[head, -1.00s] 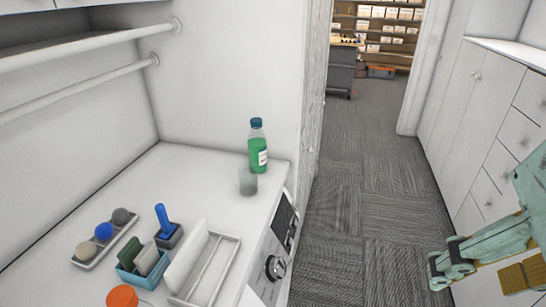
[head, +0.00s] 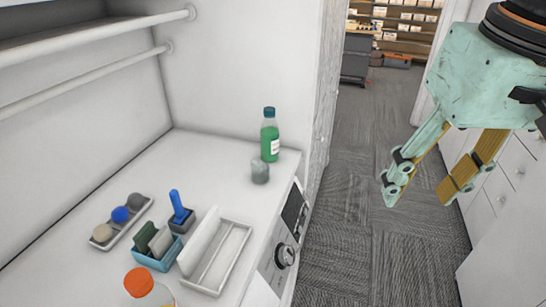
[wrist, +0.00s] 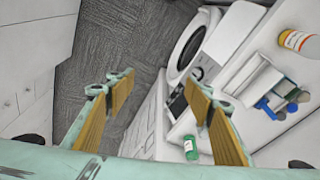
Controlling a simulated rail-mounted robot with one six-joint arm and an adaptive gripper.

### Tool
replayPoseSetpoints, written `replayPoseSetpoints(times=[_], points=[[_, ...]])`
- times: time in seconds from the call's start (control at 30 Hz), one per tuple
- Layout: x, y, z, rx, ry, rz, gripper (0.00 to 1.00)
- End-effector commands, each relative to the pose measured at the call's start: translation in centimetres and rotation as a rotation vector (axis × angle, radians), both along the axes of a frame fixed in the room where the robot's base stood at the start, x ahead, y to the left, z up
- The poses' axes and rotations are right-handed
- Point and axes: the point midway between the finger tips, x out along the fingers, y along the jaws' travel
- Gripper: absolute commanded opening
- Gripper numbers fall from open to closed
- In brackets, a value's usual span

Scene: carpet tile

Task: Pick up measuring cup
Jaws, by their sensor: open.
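A small translucent grey cup (head: 260,172), which looks like the measuring cup, stands upright on the white counter (head: 120,172) near its right edge. It is just in front of a green bottle (head: 270,137) with a dark teal cap. My gripper (head: 420,193) is open and empty, up in the air over the aisle, to the right of the cup and well apart from it. In the wrist view my open fingers (wrist: 158,80) frame the floor and the front of the machine. The green bottle (wrist: 190,148) shows there by the right finger; I cannot make out the cup.
A white rack (head: 236,258), a teal sponge box (head: 157,263), a blue-handled brush (head: 178,206), a tray of round items (head: 107,240) and an orange-capped bottle (head: 140,282) fill the near counter. Rails (head: 100,35) hang above left. Counter behind the tray is clear.

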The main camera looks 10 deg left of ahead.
Motion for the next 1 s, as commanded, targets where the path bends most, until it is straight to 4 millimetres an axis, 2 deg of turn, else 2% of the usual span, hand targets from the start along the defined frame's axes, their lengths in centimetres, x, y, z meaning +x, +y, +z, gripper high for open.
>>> replayPoseSetpoints(times=[0.47, 1.0], points=[[6.5, 5.1, -0.6, 0.003, 0.068, 0.131, 0.48], [12.8, 12.0, -3.1, 0.006, 0.144, 0.277, 0.48]])
